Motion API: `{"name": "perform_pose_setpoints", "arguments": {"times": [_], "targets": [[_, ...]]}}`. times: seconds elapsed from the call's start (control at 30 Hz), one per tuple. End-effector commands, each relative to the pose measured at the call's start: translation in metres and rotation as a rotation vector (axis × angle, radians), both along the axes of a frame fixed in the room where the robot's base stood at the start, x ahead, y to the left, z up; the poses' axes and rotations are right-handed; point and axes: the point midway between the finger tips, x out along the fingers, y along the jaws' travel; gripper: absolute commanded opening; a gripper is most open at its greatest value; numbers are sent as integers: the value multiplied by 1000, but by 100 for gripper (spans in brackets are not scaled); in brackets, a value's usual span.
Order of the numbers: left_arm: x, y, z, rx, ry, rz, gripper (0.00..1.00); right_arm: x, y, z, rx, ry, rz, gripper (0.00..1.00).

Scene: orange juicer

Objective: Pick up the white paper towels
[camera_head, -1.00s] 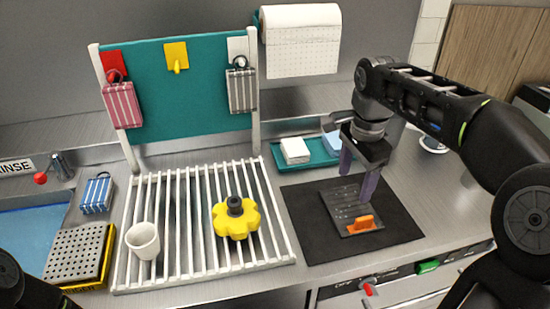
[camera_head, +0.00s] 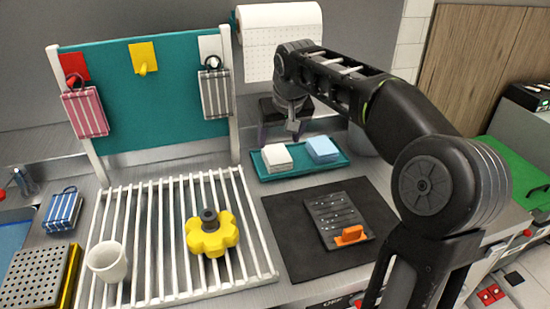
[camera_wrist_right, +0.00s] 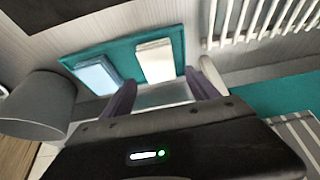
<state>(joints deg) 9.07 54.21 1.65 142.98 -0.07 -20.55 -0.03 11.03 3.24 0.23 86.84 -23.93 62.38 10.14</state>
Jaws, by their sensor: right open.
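The white paper towels (camera_head: 277,157) form a small square stack at the left of a teal tray (camera_head: 300,170). The stack also shows in the wrist view (camera_wrist_right: 155,60), lying ahead of the fingers, roughly in line with the gap between them. My right gripper (camera_head: 279,135) is open and empty, at the back side of the tray close to the white stack. Its dark purple fingers show in the wrist view (camera_wrist_right: 165,92). The fingers are apart from the stack. My left gripper is out of view.
A blue stack (camera_head: 322,149) sits beside the white one on the tray. A paper roll (camera_head: 278,35) hangs on the wall above. A white rack (camera_head: 150,235) holds a yellow knob-shaped piece (camera_head: 212,235) and a white cup (camera_head: 108,262). A black mat (camera_head: 290,240) carries a grater-like plate (camera_head: 335,215).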

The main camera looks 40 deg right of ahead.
Motion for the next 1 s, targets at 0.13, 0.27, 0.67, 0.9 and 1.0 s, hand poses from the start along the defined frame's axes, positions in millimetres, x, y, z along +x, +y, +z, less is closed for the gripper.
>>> {"name": "perform_pose_setpoints", "arguments": {"times": [0.13,0.27,0.67,0.9,1.0], "targets": [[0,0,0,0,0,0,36,5,-2,-13,1,4,-1,69],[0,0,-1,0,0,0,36,9,-3,-23,1,3,-1,69],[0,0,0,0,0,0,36,11,-5,-30,1,4,-2,69],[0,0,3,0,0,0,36,24,-11,-62,2,5,-2,69],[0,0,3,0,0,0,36,27,-13,-69,2,2,-3,69]]}}
